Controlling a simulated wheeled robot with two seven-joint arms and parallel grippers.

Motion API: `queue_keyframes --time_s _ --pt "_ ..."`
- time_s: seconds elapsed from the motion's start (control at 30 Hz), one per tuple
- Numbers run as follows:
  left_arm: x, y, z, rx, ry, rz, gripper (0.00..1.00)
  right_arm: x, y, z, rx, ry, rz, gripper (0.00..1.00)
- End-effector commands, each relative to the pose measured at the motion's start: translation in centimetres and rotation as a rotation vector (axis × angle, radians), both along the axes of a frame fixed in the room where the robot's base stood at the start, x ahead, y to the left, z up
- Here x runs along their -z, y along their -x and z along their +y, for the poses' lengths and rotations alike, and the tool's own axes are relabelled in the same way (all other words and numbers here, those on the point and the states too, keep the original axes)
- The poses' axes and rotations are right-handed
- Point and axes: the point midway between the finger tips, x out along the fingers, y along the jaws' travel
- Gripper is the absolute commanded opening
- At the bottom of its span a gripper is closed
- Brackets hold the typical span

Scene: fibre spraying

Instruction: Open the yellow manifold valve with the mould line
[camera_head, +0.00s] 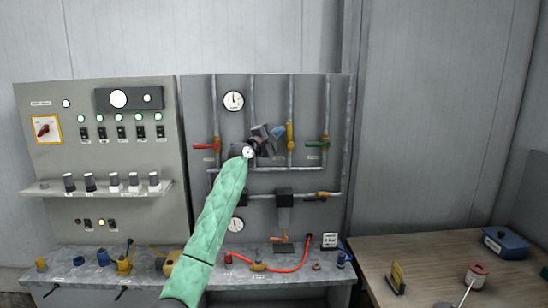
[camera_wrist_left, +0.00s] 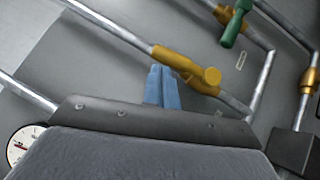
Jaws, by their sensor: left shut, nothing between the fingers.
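The yellow manifold valve (camera_head: 290,136) sits on a vertical pipe of the grey panel, just right of my left gripper (camera_head: 279,132). Its yellow lever appears to lie in line with the pipe. In the left wrist view the yellow valve (camera_wrist_left: 185,67) is just ahead of the gripper. The blue fingers (camera_wrist_left: 161,88) are shut and empty, their tips close beside the valve's lever; I cannot tell whether they touch it. My left arm, in a green sleeve, rises from below and covers part of the panel. My right gripper is not in view.
A red valve (camera_head: 206,146) and a green valve (camera_head: 317,144) have levers crosswise to their pipes. The green valve is near the yellow one. A gauge (camera_head: 233,100) and horizontal pipework surround them. A control panel (camera_head: 60,150) stands left; a wooden table (camera_head: 440,260) stands right.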

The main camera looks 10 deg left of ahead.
Motion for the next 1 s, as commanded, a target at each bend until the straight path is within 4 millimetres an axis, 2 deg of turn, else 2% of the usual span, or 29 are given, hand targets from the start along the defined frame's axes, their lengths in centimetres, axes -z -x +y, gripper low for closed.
queue_keyframes --time_s 0.4,1.0 --pt "-0.71 -0.24 -0.9 0.0 0.001 -0.002 0.0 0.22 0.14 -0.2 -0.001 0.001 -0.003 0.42" --pt "-0.85 -0.26 -1.03 0.0 0.001 -0.003 0.0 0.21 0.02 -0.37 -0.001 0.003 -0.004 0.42"
